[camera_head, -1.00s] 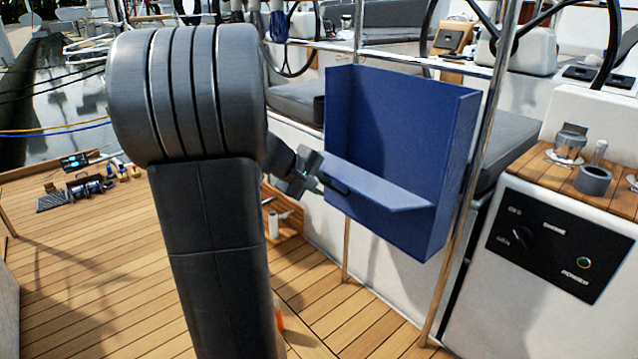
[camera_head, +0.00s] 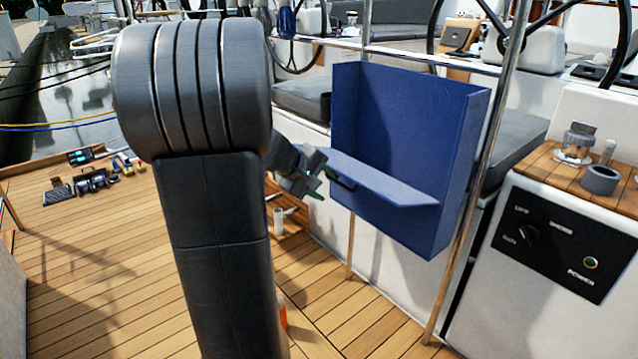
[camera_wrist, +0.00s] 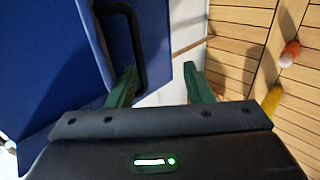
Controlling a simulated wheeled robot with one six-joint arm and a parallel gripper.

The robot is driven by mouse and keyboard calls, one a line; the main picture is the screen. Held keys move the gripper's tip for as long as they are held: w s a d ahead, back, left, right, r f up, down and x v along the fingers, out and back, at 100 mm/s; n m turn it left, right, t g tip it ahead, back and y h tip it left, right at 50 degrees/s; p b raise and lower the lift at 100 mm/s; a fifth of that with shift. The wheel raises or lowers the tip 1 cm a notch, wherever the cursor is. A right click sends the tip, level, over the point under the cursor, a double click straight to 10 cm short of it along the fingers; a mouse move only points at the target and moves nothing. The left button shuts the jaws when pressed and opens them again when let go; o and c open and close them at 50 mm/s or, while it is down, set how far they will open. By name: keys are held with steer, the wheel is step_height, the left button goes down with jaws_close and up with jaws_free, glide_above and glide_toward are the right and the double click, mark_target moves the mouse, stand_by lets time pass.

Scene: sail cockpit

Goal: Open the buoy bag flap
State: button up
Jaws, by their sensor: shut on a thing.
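The buoy bag (camera_head: 405,125) is a tall blue box shape on the rail. Its pale blue flap (camera_head: 385,180) sticks out from the lower front and lies tilted outward. A black handle (camera_head: 341,180) sits at the flap's left end. It shows as a dark loop in the wrist view (camera_wrist: 138,45). My gripper (camera_head: 322,182) is just left of the handle. The handle's lower end is close beside the left finger. Whether they touch is unclear.
A steel post (camera_head: 478,170) stands right of the bag, and a white console with a black switch panel (camera_head: 550,237) is beyond it. Wooden deck (camera_head: 120,260) is open at left. Several small items (camera_head: 95,180) lie at far left.

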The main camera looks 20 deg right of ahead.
steer(key=shift+f, duration=0.7)
steer(key=shift+o, duration=0.3)
steer(key=shift+s+a, duration=0.1)
steer(key=shift+a, duration=0.25)
steer(key=o, duration=1)
steer(key=shift+s+a+r, duration=0.15)
steer(key=shift+s+a, duration=0.05)
steer(key=shift+a, duration=0.6)
steer(key=shift+o, duration=0.3)
steer(key=shift+a, duration=0.25)
steer(key=shift+s+a+r, duration=0.15)
steer(key=shift+a+r, duration=0.05)
steer(key=shift+a, duration=0.45)
steer(key=shift+s+a+r, duration=0.15)
steer(key=shift+a+r, duration=0.05)
steer(key=shift+a, duration=0.4)
steer(key=c, duration=1.1)
steer(key=shift+s+a+r+p, duration=0.35)
steer(key=shift+s+a, duration=0.3)
steer(key=shift+a, duration=0.8)
steer(key=shift+s+a+r+p, duration=0.2)
steer(key=shift+s+a+r, duration=0.35)
steer(key=shift+a, duration=0.85)
steer(key=shift+s+a+r+p, duration=0.25)
steer(key=shift+s+a, duration=0.5)
steer(key=shift+a, duration=0.7)
